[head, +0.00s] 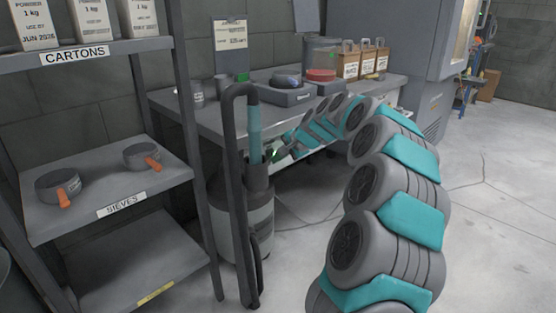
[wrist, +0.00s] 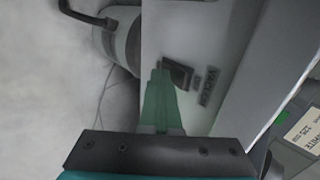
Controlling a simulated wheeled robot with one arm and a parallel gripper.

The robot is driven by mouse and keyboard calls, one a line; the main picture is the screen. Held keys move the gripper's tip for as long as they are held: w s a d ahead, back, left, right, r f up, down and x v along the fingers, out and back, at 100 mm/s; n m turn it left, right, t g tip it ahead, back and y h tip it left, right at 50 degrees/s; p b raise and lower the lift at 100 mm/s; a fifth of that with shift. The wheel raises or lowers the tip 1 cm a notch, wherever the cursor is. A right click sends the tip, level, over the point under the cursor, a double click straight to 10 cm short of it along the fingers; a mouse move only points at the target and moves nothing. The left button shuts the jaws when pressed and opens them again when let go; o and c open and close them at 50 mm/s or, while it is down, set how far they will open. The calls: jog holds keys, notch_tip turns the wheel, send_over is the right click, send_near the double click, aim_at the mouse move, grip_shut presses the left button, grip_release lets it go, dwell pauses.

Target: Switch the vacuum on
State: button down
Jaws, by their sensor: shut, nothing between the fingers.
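The vacuum (head: 248,225) is a grey canister on the floor by the bench's left end, with a dark hose and tube upright in front of it. It also shows at the top left of the wrist view (wrist: 118,38). A dark square switch (wrist: 180,72) sits on a pale panel (wrist: 212,45), beside a dark label (wrist: 209,86) that seems to read VACUUM. My gripper (wrist: 163,72) is shut and empty, its green fingertips right by the switch's edge; I cannot tell whether they touch.
A shelf rack (head: 110,185) with sieves stands close at left.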

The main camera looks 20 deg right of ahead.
jog(key=shift+r, duration=0.1)
jog(key=shift+r+p, duration=0.5)
jog(key=shift+r, duration=0.25)
jog(key=s+f+b+v, duration=0.1)
jog(key=v, duration=1.2)
jog(key=shift+s+d, duration=0.2)
jog(key=shift+s, duration=0.05)
jog(key=shift+a+f, duration=0.15)
